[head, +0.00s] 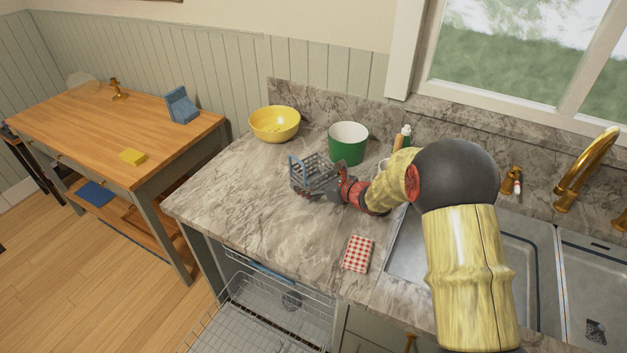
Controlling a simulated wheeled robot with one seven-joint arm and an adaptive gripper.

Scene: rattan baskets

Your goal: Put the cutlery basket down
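The cutlery basket (312,173) is a small grey wire basket with a blue edge at its left end. It is at the marble counter (225,205), in front of the green pot and the yellow bowl. I cannot tell whether its base touches the counter or is slightly above it. My gripper (322,194) is at the basket's right front side, close against it. Its fingers are small and partly lost against the wire, so whether they are closed on the basket is unclear.
A yellow bowl (274,124) and a green pot (348,146) stand behind the basket. A red checked cloth (358,254) lies at the front. An open dishwasher rack (275,310) is below the counter. The counter's left part is clear. The sink (530,262) is at right.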

